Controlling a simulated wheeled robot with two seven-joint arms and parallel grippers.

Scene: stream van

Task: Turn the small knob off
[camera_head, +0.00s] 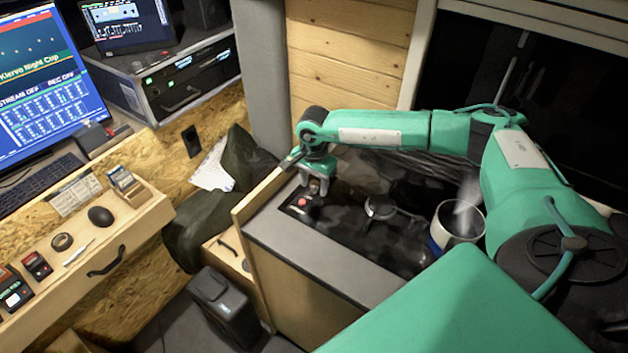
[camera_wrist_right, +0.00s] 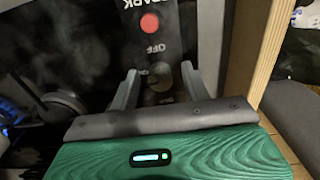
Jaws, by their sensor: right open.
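The small knob (camera_wrist_right: 158,78) is on a dark control strip (camera_wrist_right: 150,50) in the right wrist view, below a red button (camera_wrist_right: 150,23) and lettering that reads OFF. The red button also shows in the head view (camera_head: 301,201). My right gripper (camera_head: 314,185) is over the near-left corner of the stove. In the wrist view my right gripper (camera_wrist_right: 160,70) is open, with one finger on each side of the knob. I cannot tell whether the fingers touch it. In the head view the gripper hides the knob. My left gripper is out of view.
A burner (camera_head: 382,207) and a steaming pot (camera_head: 456,224) stand on the dark stove top, right of the gripper. A raised wooden panel (camera_head: 262,196) edges the counter on the left. A grey counter edge (camera_head: 320,265) runs in front. A desk with a monitor (camera_head: 45,75) is further left.

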